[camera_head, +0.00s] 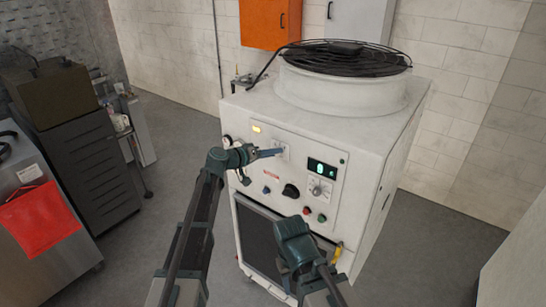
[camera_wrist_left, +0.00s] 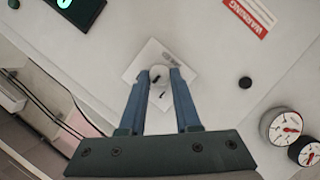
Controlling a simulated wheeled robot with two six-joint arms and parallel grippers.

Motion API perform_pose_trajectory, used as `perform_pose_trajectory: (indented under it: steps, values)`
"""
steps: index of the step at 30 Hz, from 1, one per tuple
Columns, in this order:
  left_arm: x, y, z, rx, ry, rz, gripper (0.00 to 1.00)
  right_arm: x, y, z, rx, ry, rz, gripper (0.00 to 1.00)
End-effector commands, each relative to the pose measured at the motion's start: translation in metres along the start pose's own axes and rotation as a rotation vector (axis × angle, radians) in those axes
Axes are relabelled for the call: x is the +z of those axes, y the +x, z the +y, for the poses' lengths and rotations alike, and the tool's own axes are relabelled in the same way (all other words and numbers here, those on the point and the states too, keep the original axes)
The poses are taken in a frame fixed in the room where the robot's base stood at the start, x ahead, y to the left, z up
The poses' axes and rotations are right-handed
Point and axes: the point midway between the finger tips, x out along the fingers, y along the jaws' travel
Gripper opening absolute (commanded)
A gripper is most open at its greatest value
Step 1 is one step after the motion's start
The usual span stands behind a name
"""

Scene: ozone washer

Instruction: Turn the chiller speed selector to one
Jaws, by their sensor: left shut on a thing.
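The chiller (camera_head: 290,130) is a white cabinet with a control panel on its front. The speed selector (camera_wrist_left: 159,77) is a small round light knob with a dark mark, on a pale square plate (camera_wrist_left: 133,72) in the left wrist view. My left gripper (camera_wrist_left: 158,76) has its two blue fingers on either side of the knob and is shut on it. In the head view the left gripper (camera_head: 279,152) reaches the upper panel and partly hides the knob. My right gripper (camera_head: 293,237) is low in front of the cabinet; its fingers cannot be made out.
Gauges (camera_wrist_left: 285,125) sit to the right in the wrist view. A dark cabinet (camera_head: 85,165) stands at left.

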Motion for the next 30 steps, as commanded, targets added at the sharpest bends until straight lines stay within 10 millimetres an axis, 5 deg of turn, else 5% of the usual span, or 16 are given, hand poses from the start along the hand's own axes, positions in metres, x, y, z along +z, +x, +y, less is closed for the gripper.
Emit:
perform_pose_trajectory:
  steps: [18, 30]
  values:
    - [0.005, 0.001, -0.009, 0.21, -0.513, -0.005, 0.0, -0.003, 0.049, -0.005, 0.0, 0.001, 0.0, 0.5]
    - [0.005, 0.001, -0.008, 0.289, -0.708, -0.005, 0.0, -0.004, 0.066, -0.006, 0.0, 0.002, 0.0, 0.5]
